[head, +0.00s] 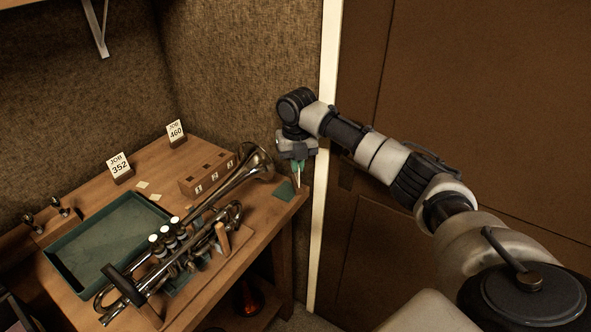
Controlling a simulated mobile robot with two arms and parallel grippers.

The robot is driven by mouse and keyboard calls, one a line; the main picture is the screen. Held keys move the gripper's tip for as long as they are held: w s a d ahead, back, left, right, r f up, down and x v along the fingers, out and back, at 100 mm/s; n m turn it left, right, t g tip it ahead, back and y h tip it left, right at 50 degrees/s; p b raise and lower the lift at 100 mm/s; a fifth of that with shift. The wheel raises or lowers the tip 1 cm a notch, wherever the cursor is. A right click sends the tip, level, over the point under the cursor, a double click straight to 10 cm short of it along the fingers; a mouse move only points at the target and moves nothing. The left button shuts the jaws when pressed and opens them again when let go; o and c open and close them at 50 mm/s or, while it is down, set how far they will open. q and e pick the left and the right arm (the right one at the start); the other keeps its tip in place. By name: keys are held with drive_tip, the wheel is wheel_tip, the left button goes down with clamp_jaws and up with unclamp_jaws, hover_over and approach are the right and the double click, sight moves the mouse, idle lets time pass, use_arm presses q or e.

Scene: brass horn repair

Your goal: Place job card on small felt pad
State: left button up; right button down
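One job card (119,166), marked JOB 352, stands upright in a small wooden holder on the workbench, left of centre. A second job card (176,131), marked JOB 460, stands in a similar holder near the back wall. A small green felt pad (284,191) lies flat at the bench's right corner. My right gripper (297,170) points down above that corner, close to the pad. Something small and teal shows at its fingertips; whether this is part of the fingers or a held thing is too small to tell. My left gripper is out of view.
A brass trumpet (256,163) rests on a wooden stand across the bench front. A green-lined tray (104,241) lies to its left. A numbered wooden block (208,172) stands behind the trumpet. Two small pale pieces (143,184) lie mid-bench. A brown door (455,85) is at right.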

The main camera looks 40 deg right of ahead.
sight(296, 179)
drive_tip(key=shift+w, duration=0.25)
drive_tip(key=shift+w+f, duration=0.1)
drive_tip(key=shift+f, duration=0.1)
wheel_tip(296, 179, down, 2)
drive_tip(key=shift+f+p, duration=0.2)
drive_tip(key=shift+p, duration=0.5)
drive_tip(key=shift+f, duration=0.35)
drive_tip(key=shift+f, duration=0.1)
drive_tip(key=c, duration=1.4)
unclamp_jaws()
drive_tip(key=shift+o, duration=0.2)
